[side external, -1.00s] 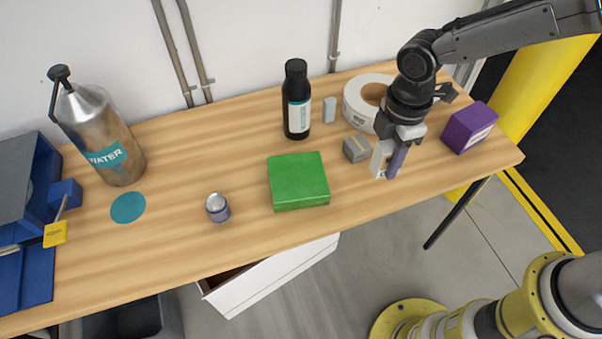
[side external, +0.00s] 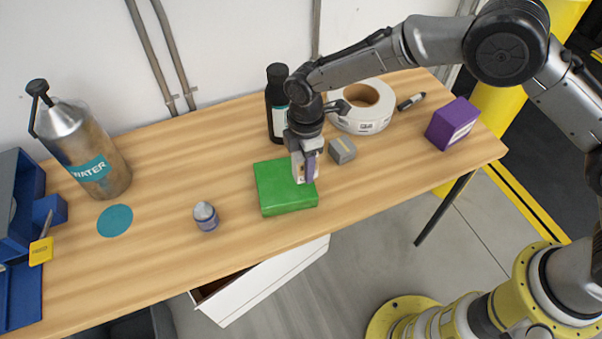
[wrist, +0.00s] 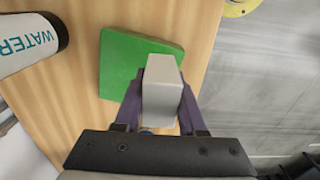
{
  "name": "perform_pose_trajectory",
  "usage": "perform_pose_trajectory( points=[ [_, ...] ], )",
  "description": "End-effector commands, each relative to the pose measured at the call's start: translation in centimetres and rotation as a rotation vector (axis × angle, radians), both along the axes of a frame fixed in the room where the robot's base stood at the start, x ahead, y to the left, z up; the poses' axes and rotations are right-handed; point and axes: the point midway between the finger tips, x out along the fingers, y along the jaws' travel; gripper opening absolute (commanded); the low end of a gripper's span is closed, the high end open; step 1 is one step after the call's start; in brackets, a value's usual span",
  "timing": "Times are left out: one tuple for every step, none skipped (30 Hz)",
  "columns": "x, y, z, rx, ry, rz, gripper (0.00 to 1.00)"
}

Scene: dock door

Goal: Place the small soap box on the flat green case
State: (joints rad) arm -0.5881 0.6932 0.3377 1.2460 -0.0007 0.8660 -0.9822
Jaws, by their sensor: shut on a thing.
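The flat green case (side external: 281,192) lies on the wooden table, and it also shows in the wrist view (wrist: 120,60). My gripper (side external: 306,170) is over the right part of the case in the side view. Its purple fingers are shut on a small pale grey box (wrist: 162,90), taken to be the soap box, which is upright in the side view (side external: 297,166). I cannot tell whether the box touches the case. The fingers partly hide the box.
A black bottle (side external: 276,120) stands close behind the case. A small grey box (side external: 342,150), a white tape roll (side external: 363,122) and a purple box (side external: 452,124) are to the right. A small can (side external: 206,216) and a metal water bottle (side external: 88,150) are to the left.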

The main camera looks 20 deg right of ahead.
Motion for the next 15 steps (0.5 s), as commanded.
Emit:
perform_pose_trajectory(
  points=[
    [0.3, 0.2, -0.3, 0.001, -0.001, 0.000, 0.00],
    [0.4, 0.2, -0.3, 0.001, -0.002, 0.000, 0.00],
    [0.5, 0.3, -0.5, 0.002, -0.002, 0.000, 0.00],
    [0.5, 0.3, -0.6, 0.001, -0.002, 0.000, 0.00],
    [0.6, 0.4, -0.7, 0.001, -0.002, 0.000, 0.00],
    [0.7, 0.4, -0.9, 0.001, -0.001, 0.000, 0.00],
    [0.8, 0.5, -1.1, 0.001, -0.001, 0.000, 0.00],
    [1.0, 0.6, -1.3, 0.001, -0.001, 0.000, 0.00],
    [0.9, 0.6, -2.0, -0.001, 0.001, 0.000, 0.00],
    [0.8, 0.6, -2.4, -0.001, 0.001, 0.000, 0.00],
    [0.8, 0.6, -2.9, 0.000, 0.001, 0.000, 0.00],
    [0.8, 0.5, -3.4, -0.001, 0.001, 0.000, 0.00],
    [0.8, 0.5, -3.8, -0.001, 0.001, 0.000, 0.00],
    [0.8, 0.6, -4.0, 0.000, 0.000, 0.000, 0.00],
    [0.9, 0.6, -4.2, 0.001, -0.001, 0.000, 0.00]
  ],
)
